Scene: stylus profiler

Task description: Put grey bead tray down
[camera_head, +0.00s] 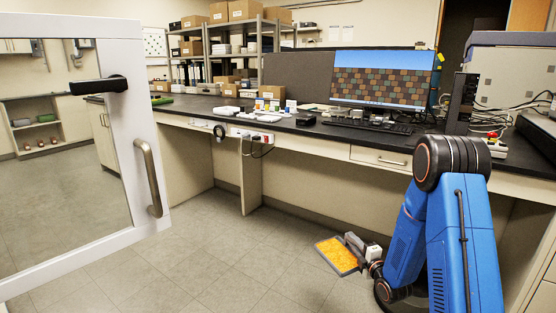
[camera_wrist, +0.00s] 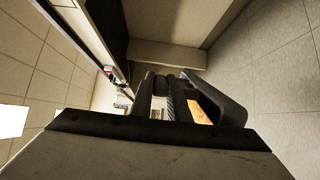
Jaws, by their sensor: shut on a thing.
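The grey bead tray (camera_head: 319,246) is a shallow, thin-rimmed rectangle filled with orange-yellow beads. It is in the lower middle of the head view, off the bench and in front of the floor. My gripper (camera_head: 356,246) is shut on the tray's right side. The tray looks somewhat tilted in the picture. In the wrist view, the dark fingers of my gripper (camera_wrist: 178,92) fill the centre, and only a small orange part of the tray (camera_wrist: 200,112) shows beside them. The exact grip on the rim is hidden.
A long black-topped bench (camera_head: 290,126) runs behind, with a monitor (camera_head: 382,80), keyboard (camera_head: 375,124) and small boxes on it. A white-framed glass door (camera_head: 150,140) stands at left. Open tiled floor (camera_head: 215,245) lies between the door and my arm.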

